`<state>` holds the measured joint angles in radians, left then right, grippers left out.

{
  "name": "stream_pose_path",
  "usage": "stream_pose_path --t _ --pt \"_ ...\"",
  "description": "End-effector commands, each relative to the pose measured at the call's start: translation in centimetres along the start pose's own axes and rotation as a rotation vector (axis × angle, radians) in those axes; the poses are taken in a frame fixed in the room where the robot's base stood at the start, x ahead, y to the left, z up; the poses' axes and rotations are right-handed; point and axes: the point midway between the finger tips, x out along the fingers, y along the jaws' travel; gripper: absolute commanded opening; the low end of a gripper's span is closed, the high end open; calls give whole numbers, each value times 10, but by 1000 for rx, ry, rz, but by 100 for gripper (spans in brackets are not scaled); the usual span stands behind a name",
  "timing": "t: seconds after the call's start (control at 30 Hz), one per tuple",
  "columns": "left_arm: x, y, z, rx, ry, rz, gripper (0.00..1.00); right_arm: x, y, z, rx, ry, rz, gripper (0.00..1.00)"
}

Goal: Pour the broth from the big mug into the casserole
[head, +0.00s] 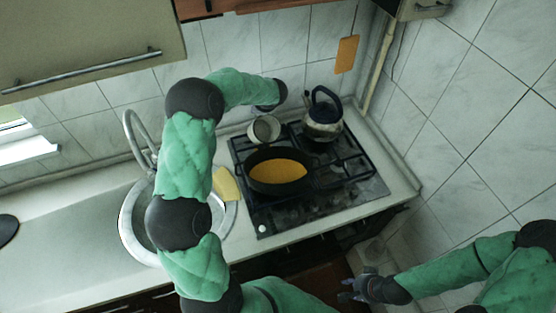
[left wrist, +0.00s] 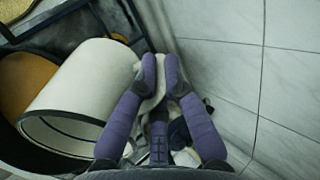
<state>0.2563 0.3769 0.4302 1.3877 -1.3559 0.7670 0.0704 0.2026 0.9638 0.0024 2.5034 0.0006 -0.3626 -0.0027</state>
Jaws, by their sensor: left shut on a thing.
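The big mug (head: 264,129) is cream with a dark rim, above the back left of the stove, behind the casserole. In the left wrist view the mug (left wrist: 88,88) lies tilted, its mouth towards the lower left. My left gripper (left wrist: 160,78) is shut on its handle; in the head view its fingers are hard to make out. The dark casserole (head: 250,176) stands on the stove with orange broth (head: 278,171) in it. I see no broth stream, and the mug's inside shows pale. My right gripper (head: 346,289) is empty and looks open, low in front of the counter.
A kettle (head: 323,122) stands at the stove's back right, close to the mug. A yellow cloth or sponge (head: 226,185) lies by the round sink (head: 128,222), with a tap (head: 132,124) behind. Tiled walls close off the back and right. The left counter (head: 60,240) is mostly clear.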

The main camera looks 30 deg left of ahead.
Motion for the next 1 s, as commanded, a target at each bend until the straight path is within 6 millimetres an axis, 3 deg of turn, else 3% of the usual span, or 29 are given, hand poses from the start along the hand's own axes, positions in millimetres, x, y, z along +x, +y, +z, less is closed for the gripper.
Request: stream_pose_path --t 1.0 --pt "25 -18 1 12 11 217 0 -94 -34 4 0 0 0 33"
